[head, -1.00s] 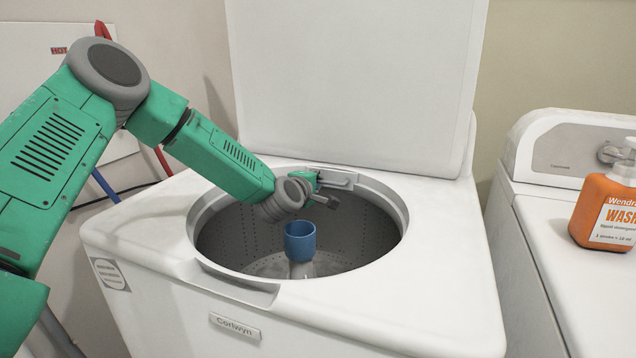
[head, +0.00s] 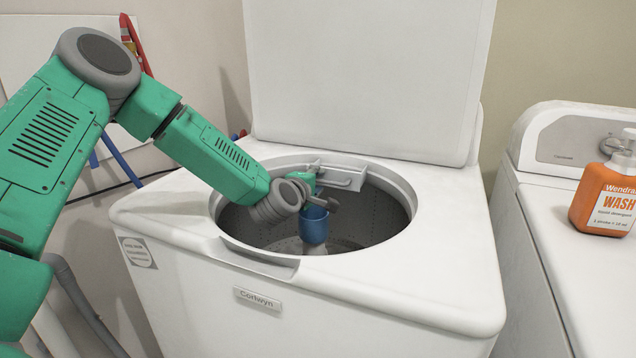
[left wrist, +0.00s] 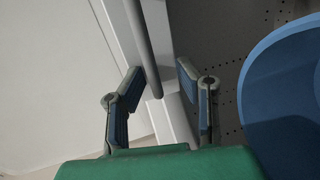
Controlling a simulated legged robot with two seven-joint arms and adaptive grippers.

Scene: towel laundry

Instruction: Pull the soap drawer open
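The white soap drawer (head: 344,166), with its grey bar handle (head: 335,182), sits at the back rim of the washer's tub opening. My left gripper (head: 322,197) is inside the opening, in front of the drawer and above the blue agitator cap (head: 314,226). In the left wrist view the left gripper (left wrist: 160,68) is open. The handle bar (left wrist: 142,45) runs between its fingers, with gaps visible beside it. I cannot tell how far out the drawer stands. My right gripper is not in view.
The blue cap (left wrist: 285,85) is close to the right finger in the left wrist view. The raised lid (head: 365,75) stands behind the opening. An orange detergent bottle (head: 605,195) stands on the neighbouring machine at right.

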